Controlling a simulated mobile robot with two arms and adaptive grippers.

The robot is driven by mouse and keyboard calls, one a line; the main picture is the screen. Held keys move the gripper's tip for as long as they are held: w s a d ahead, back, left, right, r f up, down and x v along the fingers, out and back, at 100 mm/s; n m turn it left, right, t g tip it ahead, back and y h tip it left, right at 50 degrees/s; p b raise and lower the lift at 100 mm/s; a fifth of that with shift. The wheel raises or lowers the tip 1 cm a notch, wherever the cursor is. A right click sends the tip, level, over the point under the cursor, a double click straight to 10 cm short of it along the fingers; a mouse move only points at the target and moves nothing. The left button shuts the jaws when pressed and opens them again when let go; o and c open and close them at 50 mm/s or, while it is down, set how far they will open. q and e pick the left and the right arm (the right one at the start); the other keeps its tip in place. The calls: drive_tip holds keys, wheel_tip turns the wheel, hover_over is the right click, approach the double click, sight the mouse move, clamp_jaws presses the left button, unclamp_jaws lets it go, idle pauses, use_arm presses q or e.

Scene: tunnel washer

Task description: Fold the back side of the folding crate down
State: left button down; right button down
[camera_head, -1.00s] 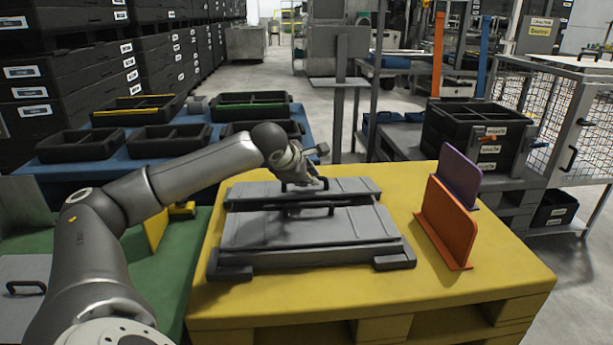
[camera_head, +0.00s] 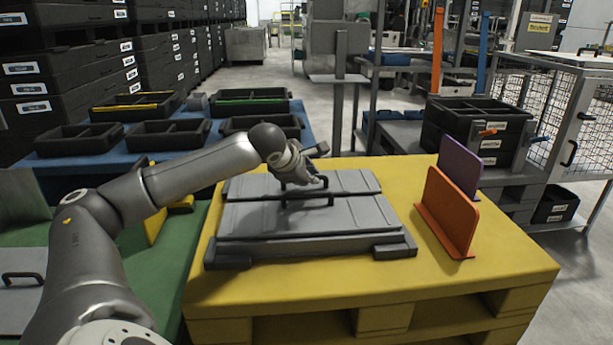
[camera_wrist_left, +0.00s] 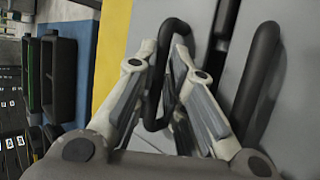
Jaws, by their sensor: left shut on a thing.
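The grey folding crate (camera_head: 250,251) lies collapsed on a yellow pallet table, its front panel (camera_head: 345,220) flat. Its back side (camera_head: 353,183) lies low and looks about flat behind the front panel; I cannot tell if a small tilt is left. My left gripper (camera_head: 310,183) is at the back side's black handle. In the left wrist view the fingers (camera_wrist_left: 163,58) are closed around this handle loop (camera_wrist_left: 173,24). The front panel's dark handle (camera_head: 318,203) lies just in front, and a dark bar (camera_wrist_left: 258,70) shows beside the right finger. My right gripper is not in view.
An orange divider (camera_head: 447,212) and a purple divider (camera_head: 460,166) stand on the yellow table (camera_head: 480,265), right of the crate. Black trays (camera_head: 167,135) sit on a blue surface behind left. A green surface (camera_head: 165,270) lies under my left arm. The table's right front is clear.

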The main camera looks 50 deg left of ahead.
use_arm(q)
drive_tip(key=shift+s+d+f+g, duration=0.15)
drive_tip(key=shift+d+f, duration=0.1)
drive_tip(key=shift+f, duration=0.3)
drive_tip(key=shift+s+d+f+g, duration=0.15)
drive_tip(key=shift+d+f, duration=0.1)
drive_tip(key=shift+f, duration=0.3)
drive_tip(key=c, duration=1.8)
unclamp_jaws()
drive_tip(key=shift+o, duration=0.2)
drive_tip(key=shift+r, duration=0.1)
drive_tip(key=shift+s+r, duration=0.15)
drive_tip(key=shift+s, duration=0.05)
drive_tip(key=v, duration=1.2)
drive_tip(key=shift+w+a+r, duration=0.2)
drive_tip(key=shift+a+r, duration=0.1)
drive_tip(key=shift+a, duration=0.05)
